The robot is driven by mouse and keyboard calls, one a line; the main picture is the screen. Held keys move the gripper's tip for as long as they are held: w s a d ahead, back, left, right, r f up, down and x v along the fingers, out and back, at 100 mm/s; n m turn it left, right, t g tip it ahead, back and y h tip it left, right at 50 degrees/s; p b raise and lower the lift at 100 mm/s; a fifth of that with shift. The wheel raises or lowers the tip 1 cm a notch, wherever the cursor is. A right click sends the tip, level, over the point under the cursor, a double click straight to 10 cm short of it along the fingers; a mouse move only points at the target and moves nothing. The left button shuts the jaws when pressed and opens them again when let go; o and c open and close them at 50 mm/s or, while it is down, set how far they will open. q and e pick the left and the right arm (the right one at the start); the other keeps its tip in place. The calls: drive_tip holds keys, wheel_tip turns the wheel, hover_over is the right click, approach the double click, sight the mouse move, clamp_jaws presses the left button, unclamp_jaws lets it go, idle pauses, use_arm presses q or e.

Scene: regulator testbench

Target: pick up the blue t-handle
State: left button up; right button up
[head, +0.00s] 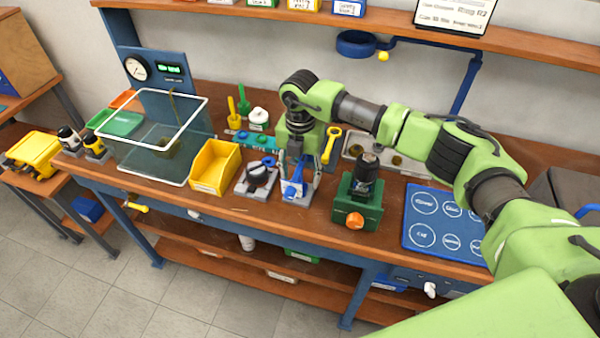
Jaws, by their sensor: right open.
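The blue t-handle (291,190) sits on a small grey stand near the middle of the bench. My right gripper (299,183) points down over it, with its fingers around the handle's place, one to each side. The gripper is open. I cannot tell whether the fingers touch the handle. My right arm comes in from the right across the bench. My left gripper does not show.
A black knob on a grey block (258,176) stands close left, by a yellow bin (215,166). A green fixture (359,203) with a black top stands right. A clear tank (150,150) is left, a blue mat (445,226) right. The wooden bench (310,222) is bare along its front.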

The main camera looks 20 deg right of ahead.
wheel_tip(320, 180, down, 2)
drive_tip(key=shift+w+f, duration=0.1)
drive_tip(key=shift+f, duration=0.15)
drive_tip(key=c, duration=0.5)
clamp_jaws()
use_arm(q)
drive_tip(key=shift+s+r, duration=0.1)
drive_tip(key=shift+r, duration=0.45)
use_arm(e)
drive_tip(key=shift+r, duration=0.1)
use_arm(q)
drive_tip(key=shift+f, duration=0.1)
